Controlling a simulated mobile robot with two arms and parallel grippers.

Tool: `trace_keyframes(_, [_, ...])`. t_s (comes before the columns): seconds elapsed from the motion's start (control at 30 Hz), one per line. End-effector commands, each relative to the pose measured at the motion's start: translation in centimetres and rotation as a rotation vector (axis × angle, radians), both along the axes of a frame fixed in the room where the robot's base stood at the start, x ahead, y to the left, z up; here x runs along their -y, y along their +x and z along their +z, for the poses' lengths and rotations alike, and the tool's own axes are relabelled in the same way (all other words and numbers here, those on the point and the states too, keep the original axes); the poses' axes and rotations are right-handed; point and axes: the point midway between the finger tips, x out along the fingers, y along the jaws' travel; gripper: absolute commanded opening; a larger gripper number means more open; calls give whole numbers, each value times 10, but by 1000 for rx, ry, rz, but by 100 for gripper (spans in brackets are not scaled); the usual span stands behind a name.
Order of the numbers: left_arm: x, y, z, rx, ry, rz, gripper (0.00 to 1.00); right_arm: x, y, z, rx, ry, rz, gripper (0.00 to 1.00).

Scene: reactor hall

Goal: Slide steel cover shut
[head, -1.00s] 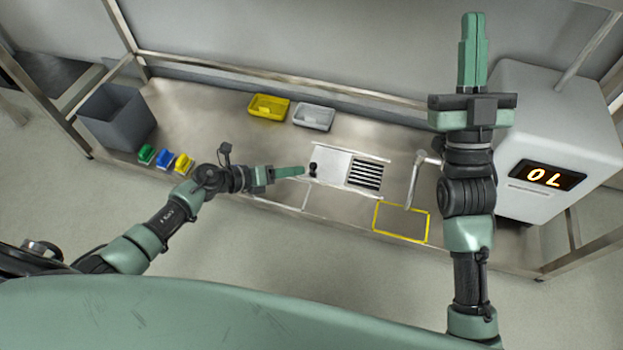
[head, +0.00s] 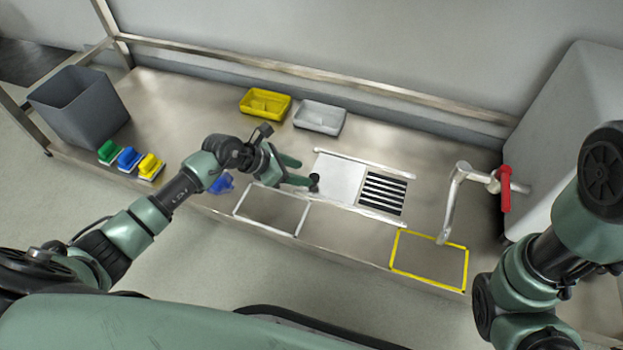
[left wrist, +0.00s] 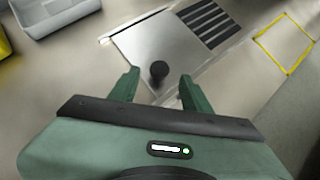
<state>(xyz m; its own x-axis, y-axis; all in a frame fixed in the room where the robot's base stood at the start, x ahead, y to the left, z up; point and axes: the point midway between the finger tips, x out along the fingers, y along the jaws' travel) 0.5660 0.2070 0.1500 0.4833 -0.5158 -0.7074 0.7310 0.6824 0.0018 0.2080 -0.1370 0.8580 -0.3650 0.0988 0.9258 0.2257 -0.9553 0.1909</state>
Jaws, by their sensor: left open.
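The steel cover (head: 340,177) is a flat light plate between two rails on the bench. A dark slotted grate (head: 382,193) lies uncovered to its right. A black knob (head: 314,182) stands at the cover's left end. My left gripper (head: 302,173) is open, with its green fingers pointing right at the knob. In the left wrist view the cover (left wrist: 165,45) and the knob (left wrist: 159,70) show ahead, the knob between the lines of the two fingers (left wrist: 157,88). I cannot tell whether the fingers reach around it. My right gripper is out of view.
A yellow tray (head: 265,103) and a white tray (head: 320,117) stand at the back. A grey bin (head: 80,108) and several coloured brushes (head: 129,159) are at the left. A yellow outlined square (head: 429,260), a tap (head: 452,200) and a red handle (head: 505,188) are at the right.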

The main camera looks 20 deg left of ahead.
Motion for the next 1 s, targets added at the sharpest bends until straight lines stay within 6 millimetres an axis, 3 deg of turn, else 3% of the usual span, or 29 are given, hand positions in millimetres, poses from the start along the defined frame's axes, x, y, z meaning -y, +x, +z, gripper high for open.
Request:
trace_keyframes(0.03, [6, 5, -13, 1, -3, 0, 48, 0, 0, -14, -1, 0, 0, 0])
trace_keyframes(0.23, [20, 19, -32, 0, -4, 1, 48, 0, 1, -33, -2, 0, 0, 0])
trace_keyframes(0.67, [26, 24, -36, -1, -1, 0, 48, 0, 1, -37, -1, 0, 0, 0])
trace_keyframes(0.83, [26, 24, -36, -1, 0, 1, 1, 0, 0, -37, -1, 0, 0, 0])
trace_keyframes(1.0, [26, 24, -36, -1, 0, 1, 0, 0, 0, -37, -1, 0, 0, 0])
